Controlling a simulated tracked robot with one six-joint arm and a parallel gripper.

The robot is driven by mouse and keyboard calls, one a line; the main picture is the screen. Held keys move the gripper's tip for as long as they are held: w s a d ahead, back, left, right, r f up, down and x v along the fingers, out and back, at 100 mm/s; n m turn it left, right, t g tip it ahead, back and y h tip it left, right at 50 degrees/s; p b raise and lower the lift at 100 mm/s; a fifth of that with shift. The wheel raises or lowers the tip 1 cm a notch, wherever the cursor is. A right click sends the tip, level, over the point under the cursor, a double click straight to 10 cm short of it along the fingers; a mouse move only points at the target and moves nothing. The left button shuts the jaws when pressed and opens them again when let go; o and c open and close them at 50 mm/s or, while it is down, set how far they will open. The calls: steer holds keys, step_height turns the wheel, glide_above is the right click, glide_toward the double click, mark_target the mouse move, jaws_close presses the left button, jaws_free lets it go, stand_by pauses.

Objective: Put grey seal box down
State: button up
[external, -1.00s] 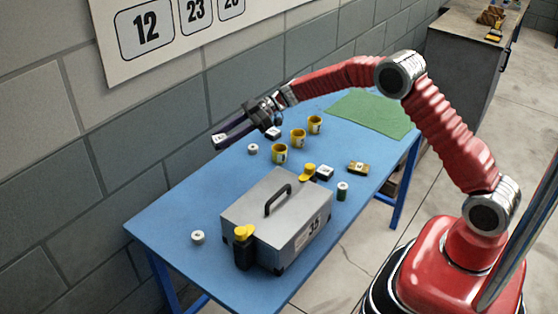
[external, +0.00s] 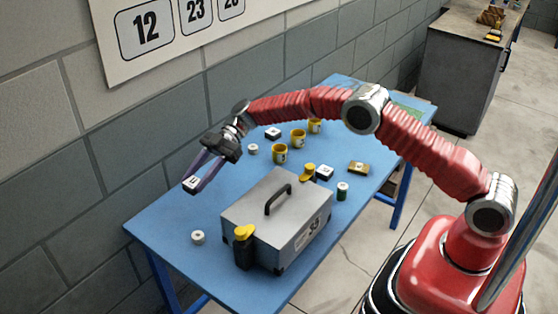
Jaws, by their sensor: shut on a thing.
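A small grey seal box (external: 191,184) with a pale, marked face is between the fingertips of my gripper (external: 196,180). The gripper is shut on it. The fingers point down and to the left, near the wall-side edge of the blue table (external: 160,226). I cannot tell how far the box is above the tabletop. The fingers hide part of its sides.
A large grey case (external: 262,222) with a black handle and yellow-topped parts stands at the front. Free table lies left of the case.

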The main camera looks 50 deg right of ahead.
glide_above(203, 210)
steer(key=shift+w+f, duration=0.1)
steer(key=shift+f, duration=3)
steer(key=shift+f, duration=0.1)
steer(key=shift+f, duration=1.8)
steer(key=shift+f, duration=0.1)
steer(key=o, duration=1)
steer(key=v, duration=1.2)
